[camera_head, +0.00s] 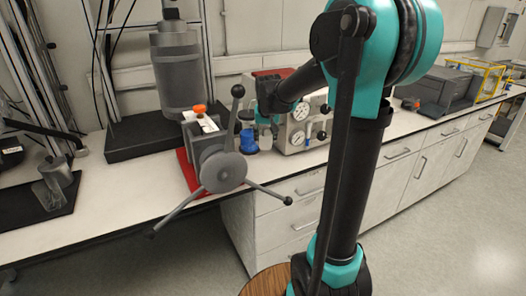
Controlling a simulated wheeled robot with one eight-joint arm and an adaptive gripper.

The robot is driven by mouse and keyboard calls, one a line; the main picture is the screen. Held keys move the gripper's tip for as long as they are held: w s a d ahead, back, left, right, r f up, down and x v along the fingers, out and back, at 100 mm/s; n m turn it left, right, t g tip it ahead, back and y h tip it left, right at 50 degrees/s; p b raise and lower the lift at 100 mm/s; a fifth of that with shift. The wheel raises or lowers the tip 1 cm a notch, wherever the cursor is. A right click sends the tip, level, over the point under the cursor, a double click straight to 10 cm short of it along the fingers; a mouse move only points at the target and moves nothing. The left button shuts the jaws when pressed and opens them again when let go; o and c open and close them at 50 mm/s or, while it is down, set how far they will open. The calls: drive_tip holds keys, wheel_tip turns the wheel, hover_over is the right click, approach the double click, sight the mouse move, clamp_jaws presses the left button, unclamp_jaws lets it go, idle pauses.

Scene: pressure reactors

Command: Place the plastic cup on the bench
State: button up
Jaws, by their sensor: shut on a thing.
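My gripper (267,131) is small in the view. It points down over the bench (115,195), behind the grey reactor with the three-spoked handle and left of the gauge unit. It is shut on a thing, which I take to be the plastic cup. Its outline is too small and dark between the fingers to make out. A small round blue thing (249,142) shows just left of the fingers, low over the bench. I cannot tell whether it is part of what I hold or stands apart.
The grey reactor (222,170) on a red base stands close left, its spokes reaching past the bench edge. A gauge unit (302,128) is close right. A clear vessel (57,172) stands at far left. Bare bench lies between it and the reactor.

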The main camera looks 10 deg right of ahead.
sight(263, 141)
drive_tip(key=shift+w+a, duration=0.15)
drive_tip(key=shift+w, duration=0.35)
drive_tip(key=shift+w+a, duration=0.15)
drive_tip(key=shift+w, duration=0.35)
drive_tip(key=f, duration=0.2)
drive_tip(key=shift+s+f, duration=0.2)
drive_tip(key=shift+f, duration=2.1)
drive_tip(key=shift+w+f, duration=0.2)
drive_tip(key=shift+f, duration=0.15)
drive_tip(key=o, duration=0.9)
drive_tip(key=v, duration=1.2)
